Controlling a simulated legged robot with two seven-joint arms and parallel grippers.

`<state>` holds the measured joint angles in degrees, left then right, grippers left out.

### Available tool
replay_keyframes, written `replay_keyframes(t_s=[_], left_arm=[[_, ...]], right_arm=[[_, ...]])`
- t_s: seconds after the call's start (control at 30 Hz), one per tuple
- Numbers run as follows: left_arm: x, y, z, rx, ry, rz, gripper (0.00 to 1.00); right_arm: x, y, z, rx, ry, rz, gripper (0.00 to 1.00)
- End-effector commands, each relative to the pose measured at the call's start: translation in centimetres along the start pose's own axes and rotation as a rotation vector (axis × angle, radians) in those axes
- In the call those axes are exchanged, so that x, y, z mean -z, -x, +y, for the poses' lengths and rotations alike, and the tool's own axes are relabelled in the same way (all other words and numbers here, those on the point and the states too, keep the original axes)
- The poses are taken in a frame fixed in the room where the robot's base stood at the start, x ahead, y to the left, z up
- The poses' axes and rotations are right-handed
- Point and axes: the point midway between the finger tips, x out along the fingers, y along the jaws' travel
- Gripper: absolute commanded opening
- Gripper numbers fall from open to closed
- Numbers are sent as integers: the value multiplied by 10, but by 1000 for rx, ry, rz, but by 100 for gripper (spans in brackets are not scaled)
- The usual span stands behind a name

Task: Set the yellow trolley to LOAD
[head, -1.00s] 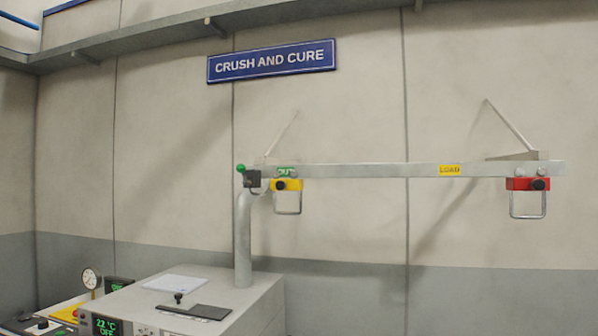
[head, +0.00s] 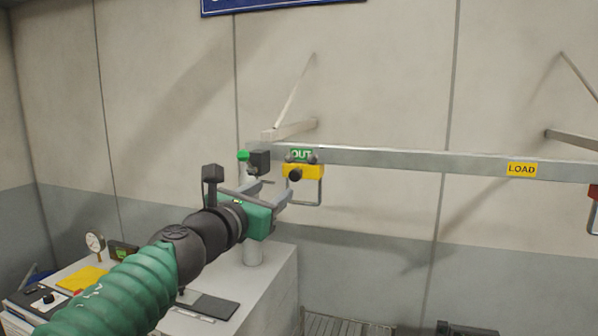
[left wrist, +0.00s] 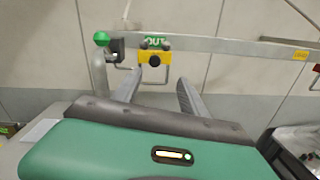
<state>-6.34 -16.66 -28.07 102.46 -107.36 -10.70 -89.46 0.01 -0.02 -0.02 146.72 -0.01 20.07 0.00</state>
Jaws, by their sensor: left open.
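The yellow trolley (head: 312,171) hangs on the grey rail (head: 410,159) under the green OUT label (head: 301,154), with a black knob on its front and a wire loop below. The yellow LOAD label (head: 521,169) is farther right along the rail. My left gripper (head: 279,190) is open and empty, just in front of and slightly below the trolley. In the left wrist view, the yellow trolley (left wrist: 146,57) shows just beyond and above the fingertips (left wrist: 162,80), with no clear contact. My right gripper is not in view.
A red trolley (head: 593,193) is cut off at the right edge. A grey cabinet (head: 275,275) stands below. The rail between OUT and LOAD is clear.

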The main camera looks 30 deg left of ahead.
Motion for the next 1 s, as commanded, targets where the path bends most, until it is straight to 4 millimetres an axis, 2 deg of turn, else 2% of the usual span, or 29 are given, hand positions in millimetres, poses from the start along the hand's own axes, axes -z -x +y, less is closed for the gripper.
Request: replay_keyframes(t_s=[0.07, 0.1, 0.27, 0.5, 0.7, 0.97, 1.0], left_arm=[[2, -13, -1, 6, 1, 8, 50], [8, -27, 2, 3, 0, 13, 50], [8, -70, 7, -2, -1, 14, 50], [3, -124, 6, -4, -1, 12, 50], [1, -146, 2, -2, 0, 8, 50], [6, -153, 4, -1, 4, 10, 50], [6, -153, 4, -2, 5, 10, 47]], right_arm=[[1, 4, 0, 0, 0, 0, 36], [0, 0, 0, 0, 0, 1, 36], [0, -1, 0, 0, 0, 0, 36], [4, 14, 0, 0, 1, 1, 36], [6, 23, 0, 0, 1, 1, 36], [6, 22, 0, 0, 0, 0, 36], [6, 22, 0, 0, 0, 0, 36]])
